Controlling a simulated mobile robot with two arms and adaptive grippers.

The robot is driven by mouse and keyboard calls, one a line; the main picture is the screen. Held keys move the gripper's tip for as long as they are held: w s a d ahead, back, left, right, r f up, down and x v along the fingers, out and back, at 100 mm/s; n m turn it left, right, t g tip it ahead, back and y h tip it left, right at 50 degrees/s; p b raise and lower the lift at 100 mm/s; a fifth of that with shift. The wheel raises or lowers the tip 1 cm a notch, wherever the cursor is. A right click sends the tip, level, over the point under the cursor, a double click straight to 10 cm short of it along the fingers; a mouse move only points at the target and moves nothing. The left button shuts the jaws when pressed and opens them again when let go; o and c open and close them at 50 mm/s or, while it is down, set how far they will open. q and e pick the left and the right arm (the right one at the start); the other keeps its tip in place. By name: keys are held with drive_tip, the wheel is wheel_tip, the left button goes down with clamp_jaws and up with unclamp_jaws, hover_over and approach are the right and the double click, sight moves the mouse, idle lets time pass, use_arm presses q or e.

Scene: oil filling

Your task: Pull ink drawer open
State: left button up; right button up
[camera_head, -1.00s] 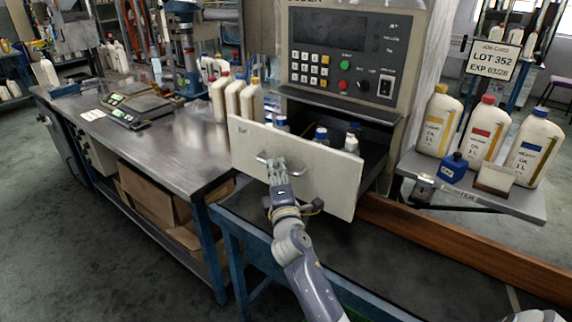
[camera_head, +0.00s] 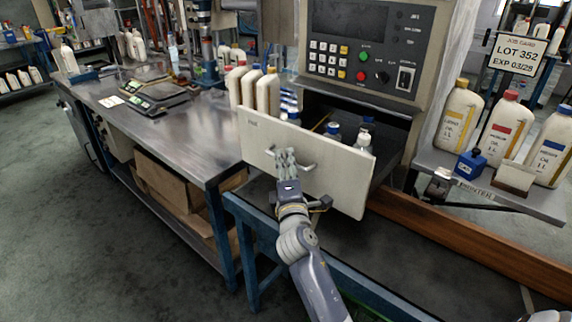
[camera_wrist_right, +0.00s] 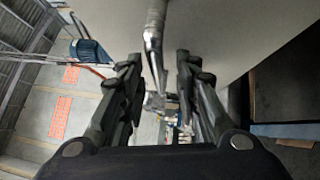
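The ink drawer (camera_head: 340,185) has a pale front panel and stands pulled out from under the control panel. Its inside and several small bottles (camera_head: 333,131) show behind the front. The metal bar handle (camera_head: 308,167) is on the drawer front. My right gripper (camera_head: 287,155) is at the handle, in front of the panel. In the right wrist view its fingers (camera_wrist_right: 158,75) are apart, and the handle (camera_wrist_right: 153,35) runs between them with gaps on both sides. My left gripper is not in view.
The control panel (camera_head: 365,50) rises above the drawer. At the right, a shelf (camera_head: 520,198) bears large oil bottles (camera_head: 503,128) and a blue container (camera_head: 470,164). A steel workbench (camera_head: 180,142) with a scale (camera_head: 155,96) is at the left. A dark conveyor surface (camera_head: 400,255) lies below.

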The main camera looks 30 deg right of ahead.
drive_tip(key=v, duration=0.7)
drive_tip(key=shift+s, duration=0.25)
drive_tip(key=shift+a, duration=0.1)
drive_tip(key=a+f+m+g+y, duration=0.1)
drive_tip(key=a+f+g+y, duration=0.15)
drive_tip(key=f, duration=0.95)
drive_tip(key=a+f+m+g+y, duration=0.1)
drive_tip(key=a+f+g+y, duration=0.15)
drive_tip(key=f, duration=0.85)
drive_tip(key=s+a+f+m+g+y, duration=0.15)
drive_tip(key=s+f, duration=0.25)
drive_tip(key=f, duration=0.5)
drive_tip(key=s+a+f+m+g, duration=0.1)
drive_tip(key=s+a+f, duration=0.1)
drive_tip(key=s+f, duration=0.45)
drive_tip(key=s+f+m+g, duration=0.4)
drive_tip(key=s+f+g, duration=0.1)
drive_tip(key=s+f, duration=1.3)
drive_tip(key=s+d+f+m+g, duration=0.1)
drive_tip(key=s+f, duration=0.3)
drive_tip(key=s, duration=0.6)
drive_tip(key=s+d+f+m+g, duration=0.2)
drive_tip(key=s+f+m+g, duration=0.1)
drive_tip(key=s, duration=0.7)
drive_tip(key=shift+s+d+f+g+y+p, duration=0.15)
drive_tip(key=shift+s+f+g+y+p, duration=0.2)
drive_tip(key=shift+f+y, duration=0.15)
